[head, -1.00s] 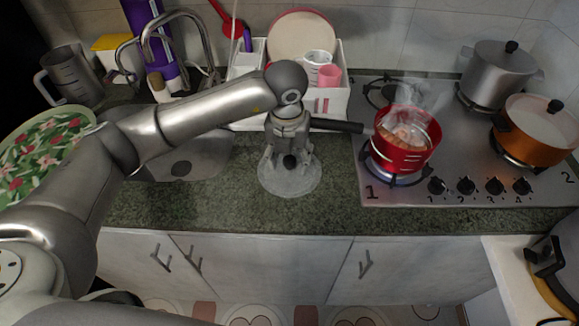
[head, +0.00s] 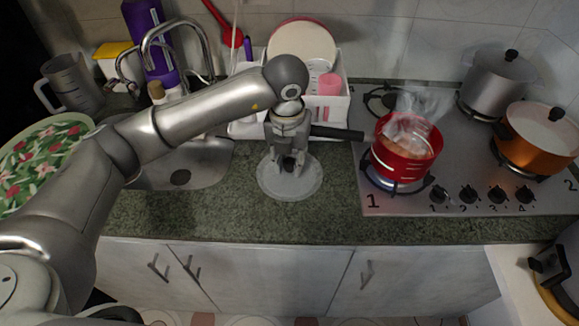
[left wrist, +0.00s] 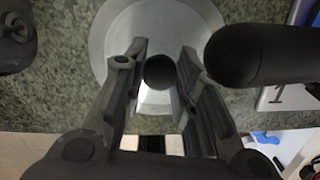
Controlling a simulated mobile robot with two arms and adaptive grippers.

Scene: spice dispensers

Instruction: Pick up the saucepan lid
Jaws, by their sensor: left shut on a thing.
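The saucepan lid (head: 290,194) is a round, pale, see-through disc with a black knob. It lies flat on the green stone counter, left of the stove. My left gripper (head: 291,167) points down over its middle and is shut on the knob. In the left wrist view the knob (left wrist: 160,72) sits between the two fingers, with the lid (left wrist: 150,25) below. The red saucepan (head: 404,160) stands uncovered on the front left burner, with steam above it. Its black handle (head: 337,132) reaches left, close beside my gripper. My right gripper is out of view.
A steel pot (head: 497,82) and an orange pot (head: 541,135) stand on the stove's right side. A white dish rack (head: 338,110) is behind my gripper, and the sink (head: 190,168) is to its left. The counter in front of the lid is clear.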

